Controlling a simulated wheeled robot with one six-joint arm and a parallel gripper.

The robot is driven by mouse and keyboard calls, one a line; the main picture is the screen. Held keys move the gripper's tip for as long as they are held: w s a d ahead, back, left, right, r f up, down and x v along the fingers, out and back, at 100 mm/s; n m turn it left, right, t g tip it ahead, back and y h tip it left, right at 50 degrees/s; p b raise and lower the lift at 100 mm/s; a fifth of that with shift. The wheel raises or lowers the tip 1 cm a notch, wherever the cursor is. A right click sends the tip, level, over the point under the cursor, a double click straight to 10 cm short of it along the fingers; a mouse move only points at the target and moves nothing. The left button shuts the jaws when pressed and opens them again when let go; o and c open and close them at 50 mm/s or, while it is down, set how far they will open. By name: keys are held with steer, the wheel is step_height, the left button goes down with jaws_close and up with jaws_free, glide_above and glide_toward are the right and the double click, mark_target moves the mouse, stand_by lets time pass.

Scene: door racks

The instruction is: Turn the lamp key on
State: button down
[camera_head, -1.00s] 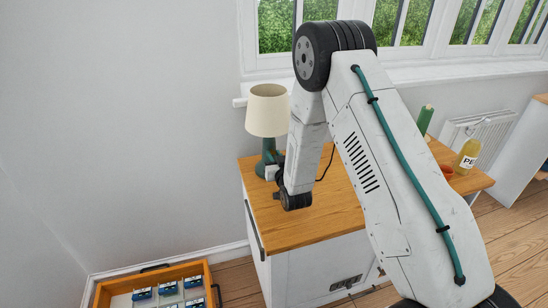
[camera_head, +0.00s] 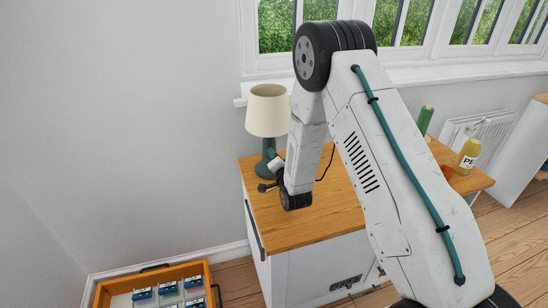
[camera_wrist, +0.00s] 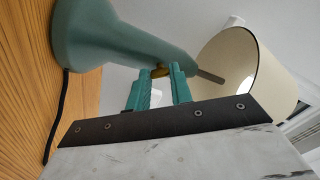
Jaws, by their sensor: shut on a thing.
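The lamp has a cream shade (camera_head: 268,112) and a green stem and base (camera_head: 267,162), and it stands upright on the wooden top of a cabinet. In the wrist view its green body (camera_wrist: 112,38) and the shade (camera_wrist: 238,60) lie tilted across the picture. The small brass lamp key (camera_wrist: 160,72) sticks out of the stem. My gripper (camera_wrist: 161,76) is shut on the key, with its teal fingers on either side of it. In the head view the key is too small to make out. No glow shows in the shade.
The white cabinet's wooden top (camera_head: 300,226) is clear in front of the lamp. A black cord (camera_wrist: 62,115) runs along the wood. A green bottle (camera_head: 425,119) and a yellow bottle (camera_head: 467,153) stand to the right. An orange crate (camera_head: 207,272) is on the floor at left.

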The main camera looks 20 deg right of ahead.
steer(key=m, duration=0.6)
steer(key=shift+m, duration=0.3)
steer(key=shift+d, duration=0.1)
stand_by(0.4)
steer(key=c, duration=1.2)
jaws_free()
steer(key=shift+c, duration=0.2)
steer(key=shift+s, duration=0.1)
steer(key=s, duration=0.7)
steer(key=shift+s, duration=0.3)
steer(key=shift+r, duration=0.1)
